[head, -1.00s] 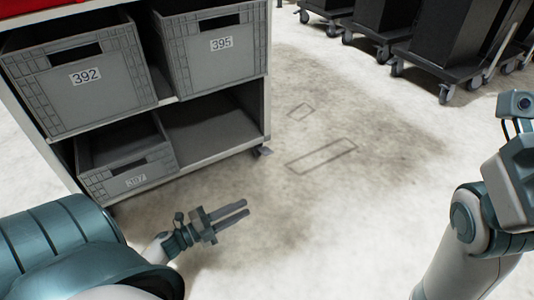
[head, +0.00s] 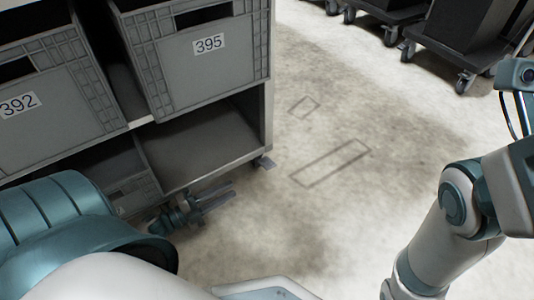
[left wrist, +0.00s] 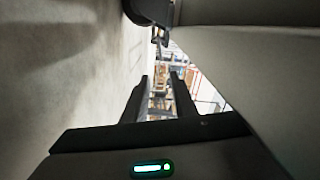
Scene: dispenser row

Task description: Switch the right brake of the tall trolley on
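The tall trolley (head: 268,115) is a grey shelf unit with grey crates, at the left of the head view. At its near right bottom corner a small grey brake pedal (head: 264,162) sticks out. My left gripper (head: 218,199) is low, beside the trolley's bottom edge, left of and nearer than that pedal. Its two fingers are apart with nothing between them. The left wrist view shows the open fingers (left wrist: 162,92) pointing at a dark caster (left wrist: 150,10) with a small pedal part (left wrist: 160,36) at the top. My right arm shows at the right, but its fingers are out of view.
Crates 395 (head: 200,65) and 392 (head: 35,110) sit in the upper shelf level. The lower right bay (head: 195,145) is empty. Dark wheeled trolleys (head: 465,45) stand at the back right. The concrete floor (head: 300,220) between is clear, with outlined rectangles.

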